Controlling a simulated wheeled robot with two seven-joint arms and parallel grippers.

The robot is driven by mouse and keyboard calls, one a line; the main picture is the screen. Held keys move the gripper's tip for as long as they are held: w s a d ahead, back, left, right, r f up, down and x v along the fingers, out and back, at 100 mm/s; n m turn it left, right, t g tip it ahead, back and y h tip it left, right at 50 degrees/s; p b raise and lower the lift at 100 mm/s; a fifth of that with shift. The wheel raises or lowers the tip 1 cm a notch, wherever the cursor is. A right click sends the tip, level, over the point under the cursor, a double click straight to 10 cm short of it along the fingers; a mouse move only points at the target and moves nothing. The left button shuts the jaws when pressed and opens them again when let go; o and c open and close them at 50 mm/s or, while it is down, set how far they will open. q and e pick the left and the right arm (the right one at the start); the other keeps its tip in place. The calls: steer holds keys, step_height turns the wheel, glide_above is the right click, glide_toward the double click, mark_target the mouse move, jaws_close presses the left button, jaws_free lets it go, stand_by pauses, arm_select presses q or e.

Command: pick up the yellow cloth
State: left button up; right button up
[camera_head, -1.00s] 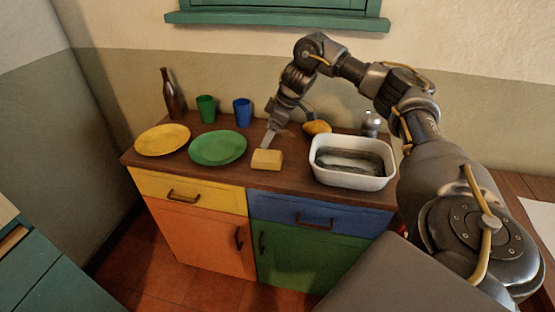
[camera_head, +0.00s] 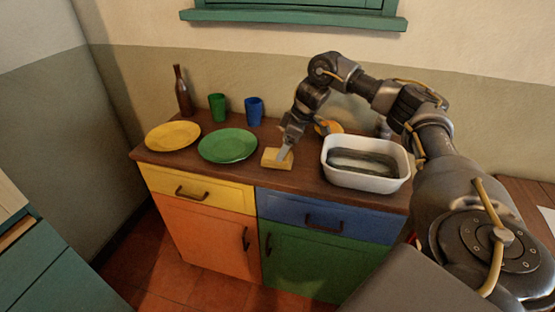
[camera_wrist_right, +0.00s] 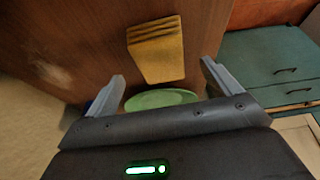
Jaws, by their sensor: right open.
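The yellow cloth (camera_head: 271,160) is a folded block lying on the wooden counter, right of the green plate. In the right wrist view the cloth (camera_wrist_right: 156,50) shows its layered folds and lies ahead of the jaws, roughly between their lines. My right gripper (camera_head: 284,153) is open and empty, its fingers just above the cloth's right part in the head view. In the right wrist view the two fingers of the gripper (camera_wrist_right: 162,78) stand wide apart. Whether they touch the cloth cannot be told. My left gripper is not in view.
The green plate (camera_head: 228,145) lies close left of the cloth, and a yellow plate (camera_head: 172,136) further left. A white basin (camera_head: 366,181) stands to the right. A bottle (camera_head: 183,92), green cup (camera_head: 217,107) and blue cup (camera_head: 254,111) stand behind.

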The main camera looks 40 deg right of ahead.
mark_target(268, 160)
steer(key=x, duration=0.3)
steer(key=shift+w+a+f, duration=0.1)
steer(key=shift+a+f, duration=0.1)
steer(key=shift+f, duration=0.15)
steer(key=shift+w+f, duration=0.1)
steer(key=shift+f, duration=0.1)
steer(key=shift+a, duration=0.1)
steer(key=shift+f+p, duration=0.25)
steer(key=shift+p, duration=0.3)
steer(key=c, duration=1.1)
steer(key=shift+o, duration=0.2)
